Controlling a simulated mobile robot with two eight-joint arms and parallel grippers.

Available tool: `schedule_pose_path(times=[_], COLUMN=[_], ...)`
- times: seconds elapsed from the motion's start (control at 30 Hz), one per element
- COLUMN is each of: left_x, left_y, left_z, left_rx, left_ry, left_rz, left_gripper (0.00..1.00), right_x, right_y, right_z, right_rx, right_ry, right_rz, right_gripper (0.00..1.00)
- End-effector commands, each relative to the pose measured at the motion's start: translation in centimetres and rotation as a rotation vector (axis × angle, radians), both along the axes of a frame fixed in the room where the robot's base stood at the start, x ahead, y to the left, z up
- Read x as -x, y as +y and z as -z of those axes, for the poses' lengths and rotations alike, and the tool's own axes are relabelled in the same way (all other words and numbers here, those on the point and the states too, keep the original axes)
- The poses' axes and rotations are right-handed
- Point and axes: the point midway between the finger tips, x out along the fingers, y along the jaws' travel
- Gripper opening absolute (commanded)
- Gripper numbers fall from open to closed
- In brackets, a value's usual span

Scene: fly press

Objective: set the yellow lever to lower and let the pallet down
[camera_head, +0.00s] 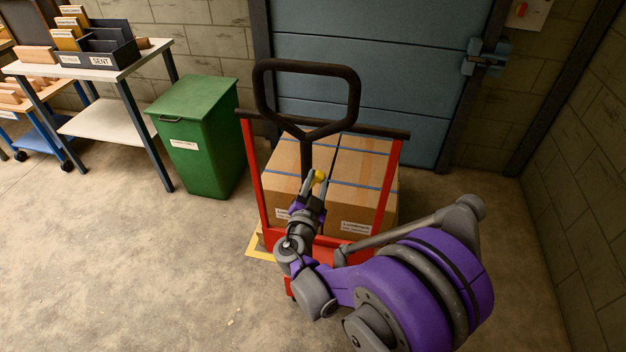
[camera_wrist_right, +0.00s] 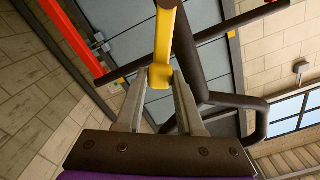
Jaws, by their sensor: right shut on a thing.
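A pallet truck with a red frame (camera_head: 253,170) and a black loop handle (camera_head: 355,95) stands in front of a blue door. The yellow lever (camera_head: 319,175) is on the handle's shaft, below the loop. My right gripper (camera_head: 315,187) is shut on the lever; in the right wrist view the yellow lever (camera_wrist_right: 165,35) runs down between its two fingers (camera_wrist_right: 158,95). Strapped cardboard boxes (camera_head: 360,165) sit behind the red frame. The pallet under them is hidden by the frame and my arm, so its height cannot be told. My left gripper is out of view.
A green bin (camera_head: 195,140) stands left of the truck. A white table (camera_head: 100,68) with a dark sorter is farther left. A block wall (camera_head: 580,190) closes the right side. The floor (camera_head: 130,270) at the front left is clear.

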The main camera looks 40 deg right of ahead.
Motion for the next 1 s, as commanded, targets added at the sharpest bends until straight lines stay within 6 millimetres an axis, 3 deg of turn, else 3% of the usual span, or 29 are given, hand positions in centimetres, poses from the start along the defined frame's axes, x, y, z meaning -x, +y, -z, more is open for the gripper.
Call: schedule_pose_path(times=[0.53, 0.57, 0.7, 1.0], left_x=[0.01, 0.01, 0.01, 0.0], left_y=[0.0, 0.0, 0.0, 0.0], left_z=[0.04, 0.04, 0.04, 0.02], left_rx=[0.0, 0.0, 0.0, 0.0], left_ry=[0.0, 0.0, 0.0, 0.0], left_rz=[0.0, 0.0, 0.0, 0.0], left_gripper=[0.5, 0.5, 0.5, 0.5], right_x=[0.19, 0.19, 0.18, 0.18], right_y=[-0.11, -0.11, -0.11, -0.06], right_z=[0.18, 0.18, 0.16, 0.13], right_rx=[-0.019, -0.019, -0.019, -0.016], right_ry=[-0.02, -0.02, -0.02, -0.019], right_rz=[0.0, 0.0, 0.0, 0.0], right_gripper=[0.0, 0.41, 0.66, 0.68])
